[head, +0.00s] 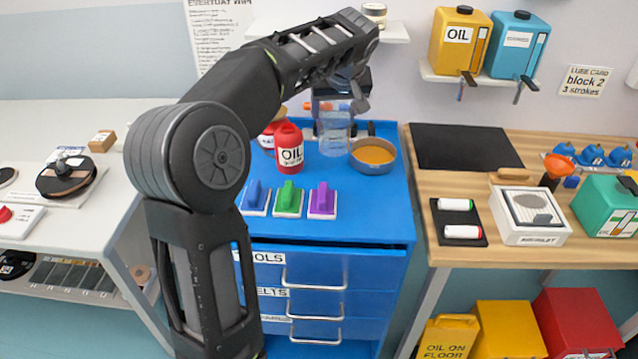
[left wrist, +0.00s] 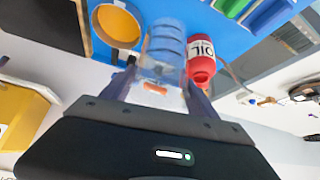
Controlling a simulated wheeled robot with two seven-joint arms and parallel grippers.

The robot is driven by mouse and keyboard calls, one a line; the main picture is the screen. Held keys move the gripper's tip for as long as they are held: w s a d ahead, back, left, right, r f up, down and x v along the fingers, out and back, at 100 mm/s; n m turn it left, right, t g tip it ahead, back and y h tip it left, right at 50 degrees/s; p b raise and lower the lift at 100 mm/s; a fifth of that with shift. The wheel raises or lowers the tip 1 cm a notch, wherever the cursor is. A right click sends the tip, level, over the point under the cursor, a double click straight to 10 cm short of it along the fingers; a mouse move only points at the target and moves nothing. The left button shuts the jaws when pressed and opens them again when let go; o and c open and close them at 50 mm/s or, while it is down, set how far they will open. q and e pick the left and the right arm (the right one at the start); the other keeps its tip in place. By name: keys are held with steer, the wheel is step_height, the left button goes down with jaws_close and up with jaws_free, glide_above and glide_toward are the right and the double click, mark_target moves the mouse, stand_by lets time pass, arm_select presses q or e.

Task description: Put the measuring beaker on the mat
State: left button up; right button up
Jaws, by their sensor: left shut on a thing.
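The measuring beaker (head: 335,135) is clear and bluish, above the back of the blue cart top. My left gripper (head: 338,106) reaches it from above and is shut on it. In the left wrist view the beaker (left wrist: 163,50) stands out beyond the two fingers of the gripper (left wrist: 158,92). I cannot tell whether its base touches the cart. A plain black mat (head: 465,146) lies on the wooden bench to the right, with nothing on it. My right gripper is not in view.
A red oil can (head: 289,150) stands left of the beaker and a metal bowl with amber contents (head: 373,155) right of it. Three coloured-handled blocks (head: 288,200) sit in front. A black tray with two rolls (head: 459,222) and a white box (head: 530,214) lie before the mat.

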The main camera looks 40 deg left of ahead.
mark_target(334, 146)
arm_select(q)
steer(key=shift+d+r, duration=0.1)
step_height(334, 146, down, 6)
steer(key=shift+f, duration=0.25)
step_height(334, 146, down, 3)
steer(key=shift+p, duration=0.4)
steer(key=shift+f, duration=0.3)
